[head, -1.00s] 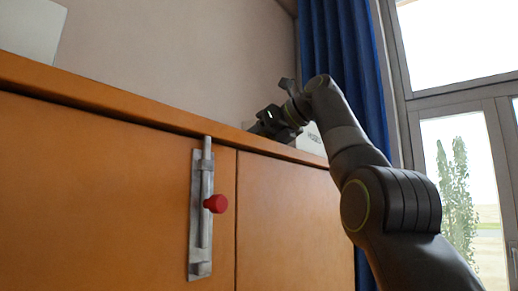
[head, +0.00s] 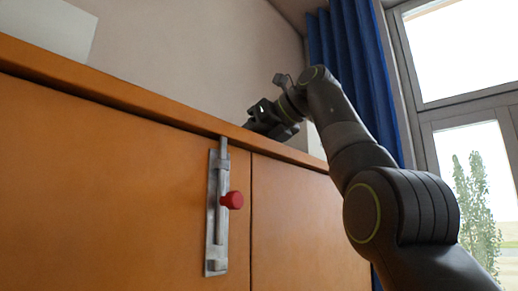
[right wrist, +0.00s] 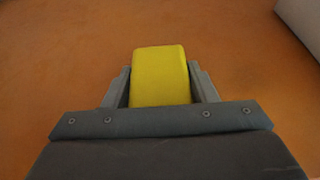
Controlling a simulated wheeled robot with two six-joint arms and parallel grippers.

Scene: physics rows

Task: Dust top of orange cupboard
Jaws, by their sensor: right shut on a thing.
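The orange cupboard (head: 120,160) fills the left and middle of the head view, seen from below its top edge. My right gripper (head: 258,124) is at the top edge, to the right of the metal bolt. In the right wrist view it is shut on a yellow block (right wrist: 160,76), which sits between the two fingers over the orange top (right wrist: 60,60). I cannot tell whether the block touches the surface. The yellow block is not visible in the head view. My left gripper is in neither view.
A white box (head: 48,28) stands on the top at the left. Another pale object (head: 312,140) is behind my right gripper. A bolt with a red knob (head: 232,200) sticks out from the front. A blue curtain (head: 355,70) and window are at the right.

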